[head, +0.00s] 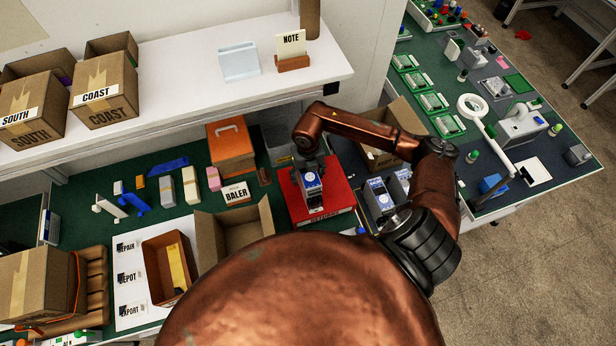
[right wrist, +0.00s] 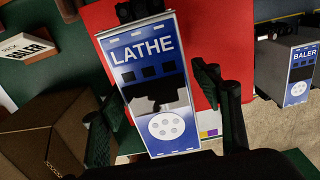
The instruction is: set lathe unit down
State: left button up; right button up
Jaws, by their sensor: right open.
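The lathe unit (head: 313,200), a grey box with a blue and white LATHE face, is on the red box (head: 340,198). In the right wrist view, the lathe unit (right wrist: 148,52) fills the middle, with the red surface (right wrist: 235,35) behind it. My right gripper (head: 308,165) is over the unit. In the right wrist view, the open fingers of my right gripper (right wrist: 160,88) stand on either side of the unit, with a gap visible on the right. My left gripper is not in view.
A BALER unit (right wrist: 300,72) stands right of the red box. An open cardboard box (head: 235,235) and a BALER sign (head: 236,193) are to the left. An orange case (head: 230,148) stands behind. The white shelf (head: 180,85) overhangs the bench's back.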

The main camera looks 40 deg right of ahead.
notch_tip(320, 180, up, 6)
jog(key=p, duration=0.2)
jog(key=shift+p, duration=0.35)
